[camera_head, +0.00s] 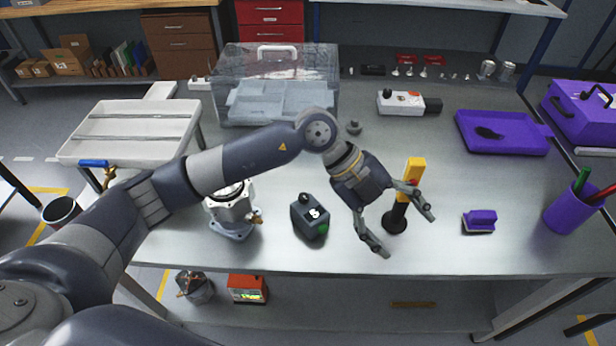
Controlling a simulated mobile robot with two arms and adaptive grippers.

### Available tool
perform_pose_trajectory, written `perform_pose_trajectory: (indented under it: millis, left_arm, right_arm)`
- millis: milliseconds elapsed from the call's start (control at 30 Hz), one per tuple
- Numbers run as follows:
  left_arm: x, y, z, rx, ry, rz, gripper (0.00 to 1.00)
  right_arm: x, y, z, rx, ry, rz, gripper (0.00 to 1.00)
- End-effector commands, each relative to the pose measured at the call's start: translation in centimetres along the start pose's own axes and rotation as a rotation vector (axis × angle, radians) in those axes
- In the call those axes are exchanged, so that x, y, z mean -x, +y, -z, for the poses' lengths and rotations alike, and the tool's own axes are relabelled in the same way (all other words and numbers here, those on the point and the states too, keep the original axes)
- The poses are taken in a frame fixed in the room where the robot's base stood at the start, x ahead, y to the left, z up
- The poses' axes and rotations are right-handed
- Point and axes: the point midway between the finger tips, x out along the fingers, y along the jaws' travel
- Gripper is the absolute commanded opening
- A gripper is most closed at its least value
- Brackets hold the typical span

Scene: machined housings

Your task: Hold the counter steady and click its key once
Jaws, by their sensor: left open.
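My right gripper is out of view.
A metal housing (232,212) stands left of the box, under my left arm. A purple block (480,221), a purple tray (503,133) and a purple pen cup (570,215) are on the right. A clear bin (225,75) stands behind. The bench between block and yellow tool is clear.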

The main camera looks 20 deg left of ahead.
Motion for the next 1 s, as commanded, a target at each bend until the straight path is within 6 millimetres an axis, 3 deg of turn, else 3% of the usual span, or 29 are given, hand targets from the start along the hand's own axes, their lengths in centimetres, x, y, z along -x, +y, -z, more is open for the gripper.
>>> perform_pose_trajectory:
  millis: [33, 100, 200, 300, 433, 667, 1000]
  left_arm:
    - [1.5, 1.3, -2.8, 0.032, -0.108, -0.094, 0.75]
    - [3.8, 3.3, -6.3, 0.095, -0.252, -0.214, 0.75]
    - [7.7, 5.6, -10.2, 0.192, -0.44, -0.343, 0.75]
    - [11.0, 7.0, -12.4, 0.27, -0.576, -0.421, 0.75]
    - [13.4, 7.9, -13.7, 0.327, -0.669, -0.466, 0.75]
    - [12.7, 9.1, -14.8, 0.342, -0.685, -0.479, 0.75]
    - [8.5, 12.2, -17.8, 0.339, -0.682, -0.477, 0.75]
  right_arm:
    - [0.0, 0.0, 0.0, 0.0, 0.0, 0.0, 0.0]
    - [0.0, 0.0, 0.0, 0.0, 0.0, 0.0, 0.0]
    - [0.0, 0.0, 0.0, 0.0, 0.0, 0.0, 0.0]
    - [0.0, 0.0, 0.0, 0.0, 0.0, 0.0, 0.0]
    - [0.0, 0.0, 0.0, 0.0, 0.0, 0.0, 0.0]
    - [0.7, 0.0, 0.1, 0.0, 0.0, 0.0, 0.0]
    - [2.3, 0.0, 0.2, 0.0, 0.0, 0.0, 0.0]
